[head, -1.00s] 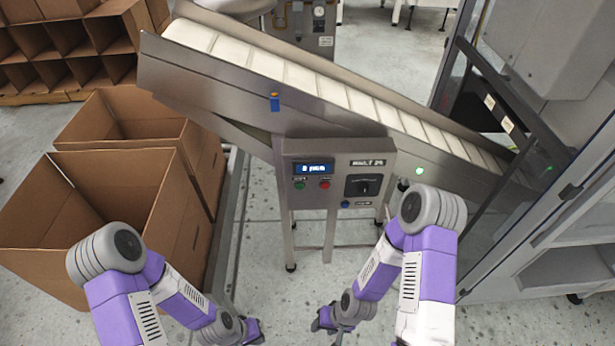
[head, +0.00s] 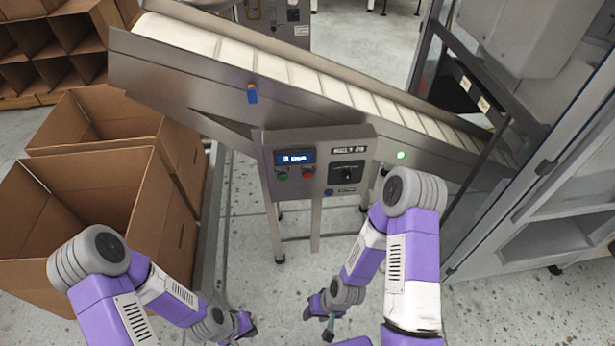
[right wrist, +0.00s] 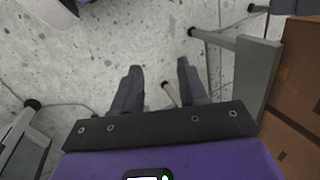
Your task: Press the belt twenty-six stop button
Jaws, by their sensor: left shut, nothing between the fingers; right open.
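The belt control panel (head: 268,152) is a grey box below the sloping conveyor. Its label (head: 350,150) looks like a belt name with a number, too blurred to read surely. Under a lit blue display (head: 295,157) sit a green button (head: 282,177) and a red button (head: 307,173). A black rotary switch (head: 347,174) and a blue button (head: 329,192) are to their right. My left gripper (head: 247,327) is shut and empty, low in front of the panel. My right gripper (head: 318,312) is open and empty, below and apart from the panel; its spread fingers show in the right wrist view (right wrist: 158,88).
The white-slatted conveyor (head: 270,68) slopes down rightward to a grey glazed cabinet (head: 560,215). Open cardboard boxes (head: 75,210) stand at the left. Speckled floor (head: 300,265) is open before the panel.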

